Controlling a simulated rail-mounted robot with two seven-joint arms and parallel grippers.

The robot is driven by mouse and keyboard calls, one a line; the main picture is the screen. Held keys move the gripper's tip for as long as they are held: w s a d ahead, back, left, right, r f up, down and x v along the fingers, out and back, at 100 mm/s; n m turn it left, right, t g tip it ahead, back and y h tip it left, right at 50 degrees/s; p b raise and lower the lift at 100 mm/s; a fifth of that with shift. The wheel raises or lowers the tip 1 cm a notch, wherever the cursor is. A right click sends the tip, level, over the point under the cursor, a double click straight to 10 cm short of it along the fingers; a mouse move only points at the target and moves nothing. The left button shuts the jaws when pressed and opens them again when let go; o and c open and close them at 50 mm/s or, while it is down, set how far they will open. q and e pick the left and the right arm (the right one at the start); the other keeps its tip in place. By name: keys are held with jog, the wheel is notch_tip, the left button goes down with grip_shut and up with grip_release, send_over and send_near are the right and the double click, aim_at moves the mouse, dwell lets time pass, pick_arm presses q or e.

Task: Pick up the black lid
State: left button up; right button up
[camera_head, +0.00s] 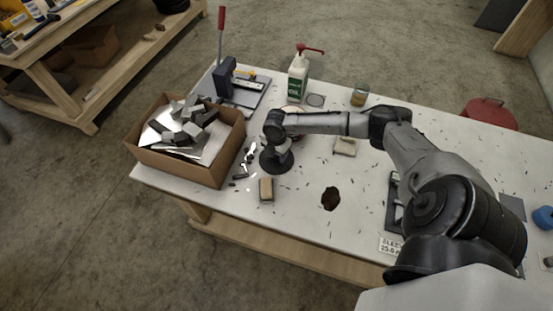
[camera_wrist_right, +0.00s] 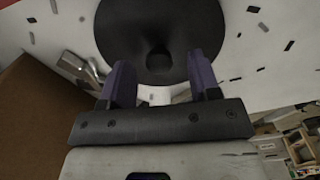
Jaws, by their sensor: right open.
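The black lid (camera_head: 280,166) is a round dark disc on the white table, just right of the cardboard box. My right arm reaches in from the right, and its gripper (camera_head: 274,146) points down over the lid, hiding part of it. In the right wrist view, the lid (camera_wrist_right: 160,18) fills the top middle, with a round central knob. The two fingers of my right gripper (camera_wrist_right: 160,76) are apart, one on each side below the knob, with nothing held between them. I cannot tell whether they touch the lid. My left gripper is not in view.
The cardboard box (camera_head: 180,172) of metal scraps stands close to the left. An oil bottle (camera_head: 298,76), a can (camera_head: 359,95) and a lever tool (camera_head: 228,82) stand behind. A tan block (camera_head: 266,189) lies in front.

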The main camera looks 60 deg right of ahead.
jog(key=shift+f, duration=0.85)
jog(key=shift+c, duration=0.5)
jog(key=c, duration=0.9)
